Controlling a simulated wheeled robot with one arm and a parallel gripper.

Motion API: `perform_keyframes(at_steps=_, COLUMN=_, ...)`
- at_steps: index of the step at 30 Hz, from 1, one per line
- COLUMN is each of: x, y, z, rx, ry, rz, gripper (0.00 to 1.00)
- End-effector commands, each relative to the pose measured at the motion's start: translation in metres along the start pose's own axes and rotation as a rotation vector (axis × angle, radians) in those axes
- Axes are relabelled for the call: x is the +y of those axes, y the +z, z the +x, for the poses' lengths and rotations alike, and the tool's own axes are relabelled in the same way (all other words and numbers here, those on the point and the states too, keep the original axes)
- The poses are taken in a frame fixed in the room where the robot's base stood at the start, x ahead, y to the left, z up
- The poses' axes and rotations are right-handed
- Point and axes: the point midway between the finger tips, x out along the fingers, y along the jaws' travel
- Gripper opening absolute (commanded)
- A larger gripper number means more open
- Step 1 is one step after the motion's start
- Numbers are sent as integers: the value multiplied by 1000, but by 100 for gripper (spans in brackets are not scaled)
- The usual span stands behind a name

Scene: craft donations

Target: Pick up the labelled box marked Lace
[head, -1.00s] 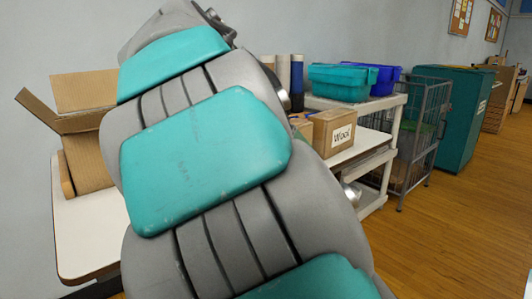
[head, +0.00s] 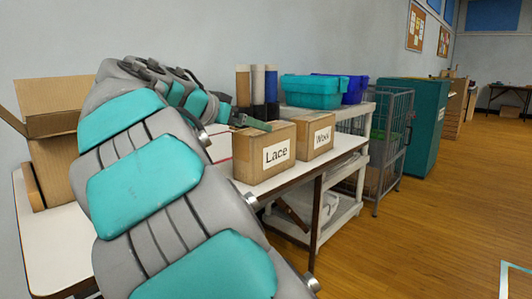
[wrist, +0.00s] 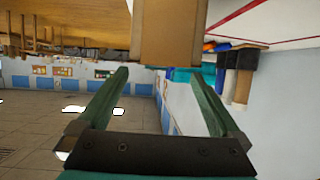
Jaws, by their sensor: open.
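The Lace box (head: 264,153) is a brown cardboard box with a white label reading "Lace". It stands on the white table, left of a similar box labelled Wool (head: 316,137). My gripper (head: 250,122) reaches to the back left top edge of the Lace box in the head view; its far parts are partly hidden there. In the wrist view my gripper (wrist: 160,90) is open, with two green fingers apart and nothing between their tips. A cardboard box (wrist: 165,35) shows beyond them at the top; no label is visible on it.
Dark and pale rolls (head: 257,90) stand behind the boxes. Teal (head: 313,91) and blue (head: 355,90) bins sit on a white cart to the right. A wire cage (head: 382,145) stands beside it. An open carton (head: 55,150) is at left.

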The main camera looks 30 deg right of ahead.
Motion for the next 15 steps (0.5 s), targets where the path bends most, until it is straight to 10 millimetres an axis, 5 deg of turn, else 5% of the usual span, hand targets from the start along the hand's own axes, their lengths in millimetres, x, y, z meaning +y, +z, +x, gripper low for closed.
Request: perform_keyframes(at_steps=15, x=-2, y=1, z=57, rx=-2, ry=2, rz=-2, gripper=100)
